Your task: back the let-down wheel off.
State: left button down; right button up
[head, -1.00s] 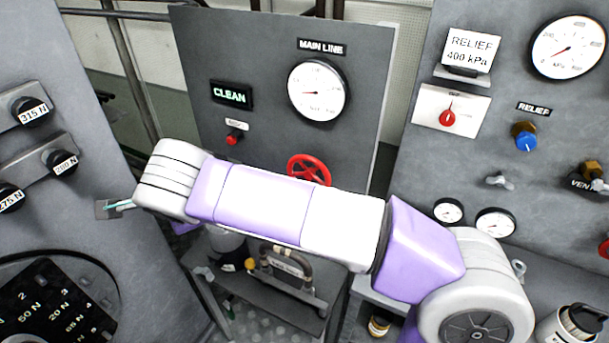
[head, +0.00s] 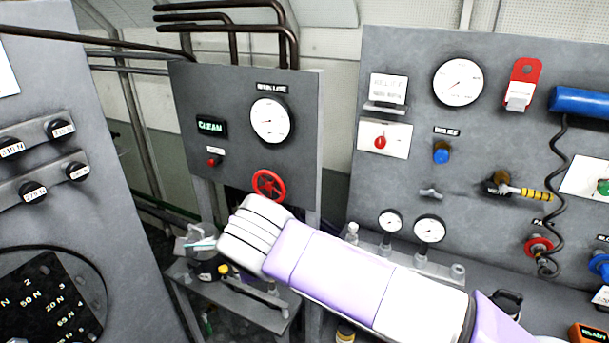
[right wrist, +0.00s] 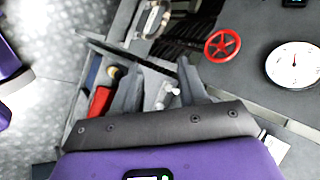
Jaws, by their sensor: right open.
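A red handwheel (head: 268,185) sits low on the grey main line panel (head: 225,90), below its round gauge (head: 270,120). I cannot read a let-down label on it. It also shows in the right wrist view (right wrist: 222,45), above and right of my fingers. My right arm comes in from the lower right of the head view, its wrist just below the wheel. My right gripper (head: 196,242) is below and left of the wheel, apart from it. In the right wrist view its jaws (right wrist: 160,78) are open, with nothing seen gripped. My left gripper is not in view.
A shelf (head: 235,302) with small items stands below the panel. A lit CLEAN sign (head: 210,127) and a red button (head: 214,162) are left of the wheel. The right panel (head: 400,175) carries gauges, valves and another red wheel (head: 538,246).

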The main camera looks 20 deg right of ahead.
aim_at(270, 185)
jog(key=z, duration=0.15)
jog(key=i, duration=1)
